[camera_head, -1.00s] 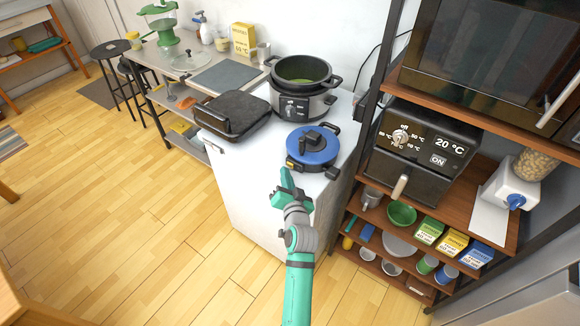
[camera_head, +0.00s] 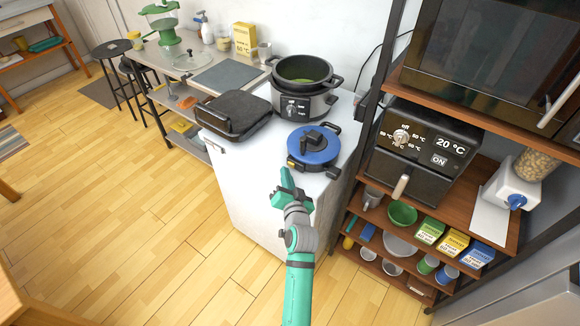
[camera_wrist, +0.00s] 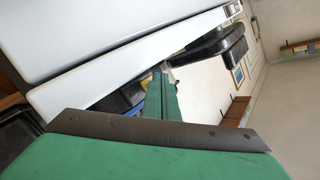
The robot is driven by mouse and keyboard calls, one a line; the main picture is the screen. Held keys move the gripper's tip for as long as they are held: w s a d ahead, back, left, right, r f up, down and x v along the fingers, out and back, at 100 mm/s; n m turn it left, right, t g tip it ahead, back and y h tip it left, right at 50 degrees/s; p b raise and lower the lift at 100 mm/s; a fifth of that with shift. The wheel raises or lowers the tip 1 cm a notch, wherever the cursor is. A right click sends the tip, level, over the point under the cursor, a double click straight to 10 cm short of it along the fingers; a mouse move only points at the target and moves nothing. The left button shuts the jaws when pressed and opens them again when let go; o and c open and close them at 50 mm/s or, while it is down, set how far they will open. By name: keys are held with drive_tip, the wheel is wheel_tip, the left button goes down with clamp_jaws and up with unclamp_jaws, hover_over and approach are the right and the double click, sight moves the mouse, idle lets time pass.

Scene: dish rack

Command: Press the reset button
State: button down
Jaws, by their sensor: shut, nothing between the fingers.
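I cannot make out a button marked reset. A blue round-lidded pot (camera_head: 322,148) with a black handle sits on the front right of the white counter (camera_head: 240,170). Behind it, a black and grey cooker (camera_head: 292,106) has a front panel with a knob and small lettering. My gripper (camera_head: 286,180) is shut and empty, in front of the blue lid's lower left edge in the head view. I cannot tell whether it touches the pot. The wrist view shows the closed green fingers (camera_wrist: 163,98) pointing toward the counter, with part of the blue pot (camera_wrist: 125,97) beside them.
A black grill (camera_head: 235,115) sits left of the cooker. At the right, a shelf holds a black oven (camera_head: 425,150) with a knob, a 20 °C display and an ON label, plus boxes and bowls.

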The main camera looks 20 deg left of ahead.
idle(0.4)
drive_tip(key=shift+w+d, duration=0.15)
drive_tip(key=shift+w, duration=0.4)
drive_tip(key=shift+s, duration=0.1)
drive_tip(key=shift+s+a, duration=0.25)
drive_tip(key=shift+s, duration=0.3)
drive_tip(key=shift+d, duration=0.1)
drive_tip(key=shift+s+a, duration=0.35)
drive_tip(key=shift+s, duration=0.55)
drive_tip(key=shift+s+a, duration=0.3)
drive_tip(key=shift+s, duration=0.6)
drive_tip(key=shift+s+a, duration=0.35)
drive_tip(key=shift+s, duration=0.55)
